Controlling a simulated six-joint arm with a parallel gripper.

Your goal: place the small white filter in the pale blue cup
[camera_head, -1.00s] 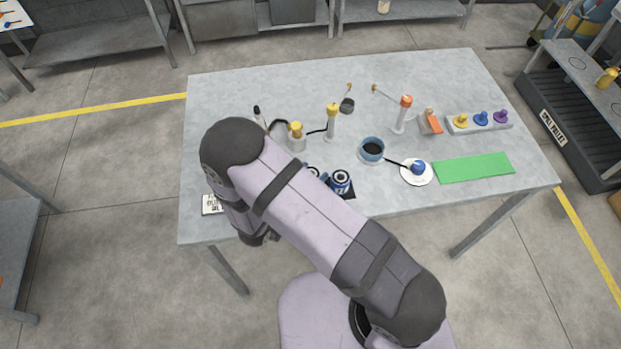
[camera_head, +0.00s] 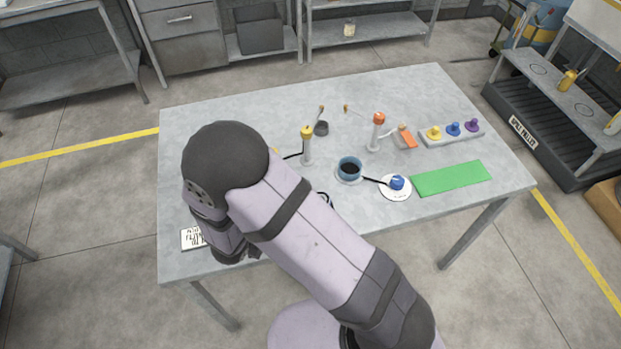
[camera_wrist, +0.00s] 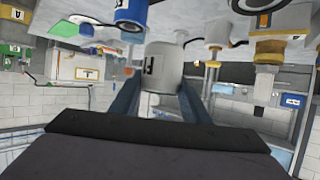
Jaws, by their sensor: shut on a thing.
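The small white filter (camera_wrist: 163,66), a pale cylinder with a dark mark, is between the two fingers of my gripper (camera_wrist: 160,98) in the wrist view. My gripper is shut on it, and the filter appears off the table. In the head view my arm hides the filter and most of the gripper, near the table's front left. The pale blue cup (camera_head: 349,168) stands upright on a saucer near the table's middle, with a dark inside. It is to the right of my arm, apart from the gripper.
A saucer (camera_head: 396,194) with a blue knob-like piece lies right of the cup, beside a green mat (camera_head: 450,179). A yellow-topped post (camera_head: 307,147) and an orange-topped post (camera_head: 376,132) stand behind. A label card (camera_head: 192,238) lies at the front left.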

